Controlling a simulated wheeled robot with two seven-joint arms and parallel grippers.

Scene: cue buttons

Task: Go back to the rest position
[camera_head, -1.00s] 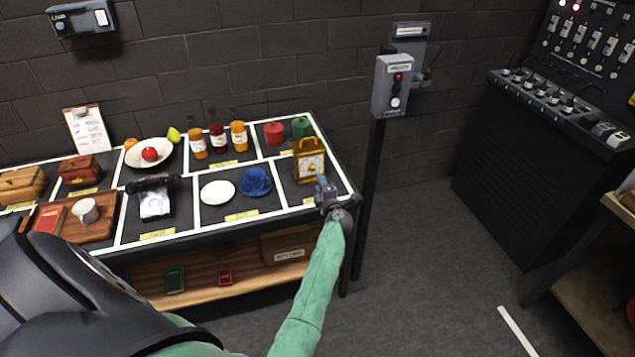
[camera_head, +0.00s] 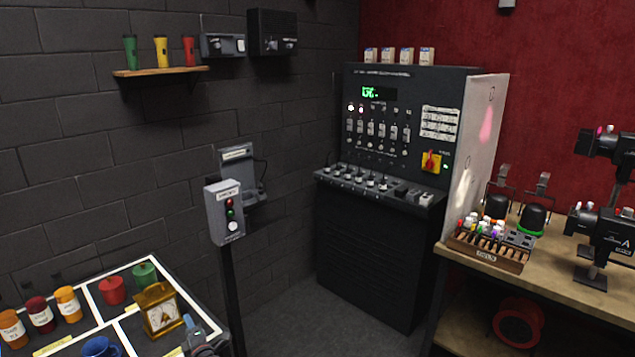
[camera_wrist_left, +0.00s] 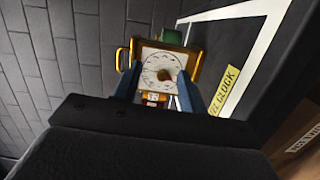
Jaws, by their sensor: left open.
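My left gripper (camera_head: 192,332) is at the bottom of the head view, at the near right corner of the prop table. In the left wrist view its two blue-grey fingers (camera_wrist_left: 158,92) are apart with nothing held between them. The golden carriage clock (camera_head: 158,308) stands upright on the table just beyond the fingers. In the left wrist view the white dial of the clock (camera_wrist_left: 163,70) shows between and behind the fingertips. Most of my left arm is out of the head view. My right gripper is not in view.
A button box (camera_head: 224,210) on a dark post stands just right of the table. A black control console (camera_head: 370,250) is in the corner. A wooden bench (camera_head: 455,248) with lamps is at the right. Red (camera_head: 112,290) and green (camera_head: 145,274) pots stand behind the clock.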

